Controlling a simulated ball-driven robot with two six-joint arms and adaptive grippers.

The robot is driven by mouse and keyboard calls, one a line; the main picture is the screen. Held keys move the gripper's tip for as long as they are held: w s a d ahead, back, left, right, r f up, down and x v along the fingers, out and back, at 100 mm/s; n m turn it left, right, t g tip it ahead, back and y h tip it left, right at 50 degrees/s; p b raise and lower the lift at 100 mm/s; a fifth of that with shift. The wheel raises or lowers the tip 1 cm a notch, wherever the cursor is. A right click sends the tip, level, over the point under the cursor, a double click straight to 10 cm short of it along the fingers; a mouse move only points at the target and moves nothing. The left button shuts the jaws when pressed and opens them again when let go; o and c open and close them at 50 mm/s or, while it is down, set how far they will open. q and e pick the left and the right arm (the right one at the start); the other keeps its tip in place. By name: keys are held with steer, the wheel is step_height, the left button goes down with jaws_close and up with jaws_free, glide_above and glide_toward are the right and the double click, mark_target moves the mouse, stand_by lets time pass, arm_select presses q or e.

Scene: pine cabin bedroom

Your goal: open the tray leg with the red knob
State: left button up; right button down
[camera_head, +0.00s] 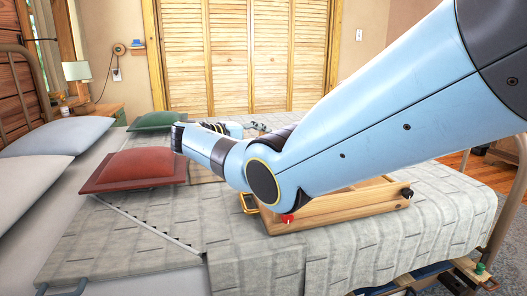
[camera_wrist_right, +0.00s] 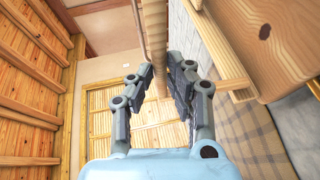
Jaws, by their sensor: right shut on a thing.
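A wooden tray (camera_head: 340,207) lies on the bed, partly hidden behind my right arm. Its red knob (camera_head: 287,218) shows at the near left corner, just under my elbow joint. A black knob (camera_head: 407,193) sits at its right end. In the head view my right arm hides the gripper and the leg by the red knob. In the right wrist view my right gripper (camera_wrist_right: 162,72) is closed in, with a wooden board with a hole (camera_wrist_right: 290,60) and a thin wooden bar (camera_wrist_right: 236,85) beside it. The fingers largely hide their grip. My left gripper is not in view.
A red cushion (camera_head: 135,168), a green cushion (camera_head: 155,120) and pale pillows (camera_head: 55,135) lie on the bed. Louvred doors (camera_head: 245,60) stand behind.

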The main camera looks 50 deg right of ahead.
steer(key=shift+w+a+f+b, duration=0.2)
steer(key=shift+a+f+b, duration=0.1)
steer(key=shift+a+f, duration=0.25)
steer(key=shift+w+a+f+b, duration=0.2)
steer(key=shift+a+f+b, duration=0.15)
steer(key=shift+a, duration=0.3)
steer(key=c, duration=1.7)
jaws_free()
steer(key=shift+o, duration=0.7)
steer(key=shift+d+f, duration=0.1)
steer(key=shift+d, duration=0.1)
